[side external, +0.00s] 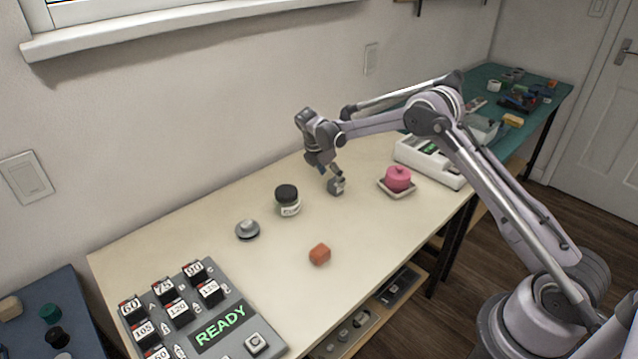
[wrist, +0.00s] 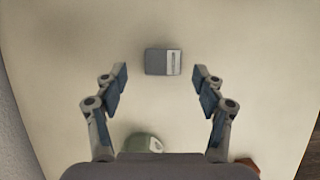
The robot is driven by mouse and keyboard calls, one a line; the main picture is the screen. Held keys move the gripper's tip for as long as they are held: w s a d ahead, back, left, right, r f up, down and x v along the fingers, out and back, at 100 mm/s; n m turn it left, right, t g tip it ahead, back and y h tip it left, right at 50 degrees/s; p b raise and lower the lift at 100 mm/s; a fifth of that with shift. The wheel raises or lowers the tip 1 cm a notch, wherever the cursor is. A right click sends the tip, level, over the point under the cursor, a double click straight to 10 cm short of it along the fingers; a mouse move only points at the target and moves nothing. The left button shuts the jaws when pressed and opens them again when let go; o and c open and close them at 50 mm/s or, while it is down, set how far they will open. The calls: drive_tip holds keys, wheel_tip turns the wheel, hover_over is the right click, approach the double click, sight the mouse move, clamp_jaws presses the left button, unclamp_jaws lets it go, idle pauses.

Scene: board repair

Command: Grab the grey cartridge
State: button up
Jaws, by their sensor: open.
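The grey cartridge (side external: 337,186) is a small dark grey block with a pale label, resting on the cream tabletop. In the wrist view the cartridge (wrist: 157,62) lies centred between the lines of my two fingers, slightly beyond their tips. My gripper (wrist: 160,82) is open and empty, with a wide gap between its fingers. In the side external view my gripper (side external: 331,173) points down just above the cartridge, and its fingers partly overlap it. I cannot tell the exact height gap.
A dark-lidded jar (side external: 288,201) and a grey round knob (side external: 247,229) stand to the left. An orange block (side external: 320,254) lies in front. A READY panel (side external: 222,328) sits at the near left.

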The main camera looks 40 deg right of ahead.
sight(334, 182)
drive_tip(key=shift+x, duration=1.9)
drive_tip(key=shift+s+a, duration=0.15)
drive_tip(key=c, duration=1.2)
drive_tip(key=shift+r, duration=0.1)
